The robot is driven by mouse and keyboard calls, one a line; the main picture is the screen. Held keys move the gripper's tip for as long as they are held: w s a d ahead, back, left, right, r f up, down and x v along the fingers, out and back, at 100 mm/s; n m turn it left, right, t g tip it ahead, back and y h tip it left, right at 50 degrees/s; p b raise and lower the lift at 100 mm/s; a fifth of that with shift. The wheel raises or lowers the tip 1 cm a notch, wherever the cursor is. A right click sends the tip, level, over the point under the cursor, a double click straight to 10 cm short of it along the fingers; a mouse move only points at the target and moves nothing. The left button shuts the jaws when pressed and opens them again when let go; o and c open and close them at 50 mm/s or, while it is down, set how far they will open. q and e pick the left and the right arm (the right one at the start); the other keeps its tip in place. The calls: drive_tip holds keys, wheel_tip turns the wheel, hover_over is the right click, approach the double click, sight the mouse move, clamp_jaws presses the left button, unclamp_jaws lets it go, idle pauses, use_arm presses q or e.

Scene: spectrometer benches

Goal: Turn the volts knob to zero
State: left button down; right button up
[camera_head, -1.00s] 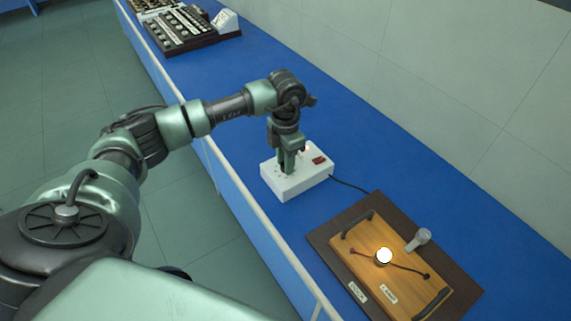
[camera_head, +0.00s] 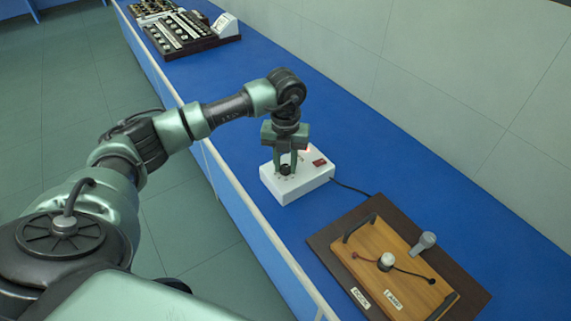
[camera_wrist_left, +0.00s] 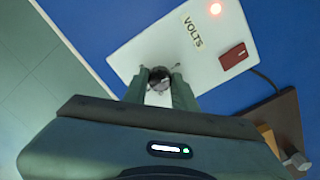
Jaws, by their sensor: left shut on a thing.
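The white power box (camera_head: 311,184) stands on the blue bench; it also shows in the left wrist view (camera_wrist_left: 160,45). Its black volts knob (camera_head: 285,169) is on top, between my fingers, and shows in the left wrist view (camera_wrist_left: 159,74). A "VOLTS" label (camera_wrist_left: 193,31) and a glowing red light (camera_wrist_left: 215,8) are on the box's top face. My left gripper (camera_head: 287,171) points down from above with its fingers shut on the knob; they also show in the left wrist view (camera_wrist_left: 159,87). The knob's pointer is too small to read. My right gripper is out of view.
A red switch (camera_wrist_left: 233,56) sits on the box. A wooden lamp board (camera_head: 370,252) on a dark mat (camera_head: 331,247) lies at the front right, its lamp (camera_head: 386,261) unlit. A cable (camera_head: 350,187) runs from the box. Keyed boards (camera_head: 180,32) stand far back.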

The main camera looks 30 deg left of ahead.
sight(285, 167)
use_arm(q)
drive_tip(key=shift+w+r+n, duration=0.1)
drive_tip(key=shift+n, duration=0.7)
drive_tip(key=c, duration=1.1)
unclamp_jaws()
drive_tip(key=shift+r, duration=0.35)
wheel_tip(285, 167, up, 7)
drive_tip(key=shift+b, duration=0.95)
drive_tip(key=shift+f, duration=0.1)
